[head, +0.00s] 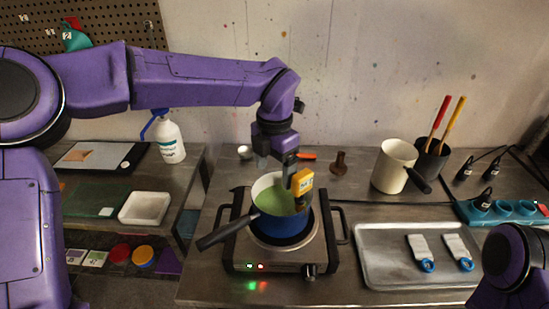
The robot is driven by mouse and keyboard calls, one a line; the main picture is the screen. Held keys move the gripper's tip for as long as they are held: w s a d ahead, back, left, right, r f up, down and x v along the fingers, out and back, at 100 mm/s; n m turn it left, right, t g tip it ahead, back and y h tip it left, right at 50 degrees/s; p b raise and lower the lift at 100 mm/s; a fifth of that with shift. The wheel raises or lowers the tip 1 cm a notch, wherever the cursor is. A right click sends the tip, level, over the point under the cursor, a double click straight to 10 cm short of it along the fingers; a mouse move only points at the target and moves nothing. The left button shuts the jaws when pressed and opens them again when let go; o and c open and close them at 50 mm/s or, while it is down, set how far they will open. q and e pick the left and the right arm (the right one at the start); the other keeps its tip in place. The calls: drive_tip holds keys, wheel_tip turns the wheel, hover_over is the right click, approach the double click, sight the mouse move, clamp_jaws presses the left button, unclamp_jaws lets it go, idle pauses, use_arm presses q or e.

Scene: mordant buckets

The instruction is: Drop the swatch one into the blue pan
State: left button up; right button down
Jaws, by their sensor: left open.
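The blue pan (268,232) sits on a hot plate, with green liquid inside and its dark handle pointing left. My left gripper (277,164) is over the far side of the pan, pointing down with its fingers apart; I see no swatch between them. Two pale swatches with blue rings, a left one (418,247) and a right one (457,246), lie on a metal tray. I cannot read which is swatch one. My right gripper is out of view; only part of my right arm shows at the lower right.
A yellow device (302,183) stands at the pan's right rim. The hot plate (320,250) has side handles. The metal tray (380,270) has free room at left. A cream pot (394,166) and a dark holder with two sticks (431,160) stand behind it.

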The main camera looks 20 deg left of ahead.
use_arm(q)
wheel_tip(320, 180, up, 10)
drive_tip(key=shift+f+b, duration=0.15)
drive_tip(key=shift+b, duration=0.2)
drive_tip(key=shift+f, duration=0.1)
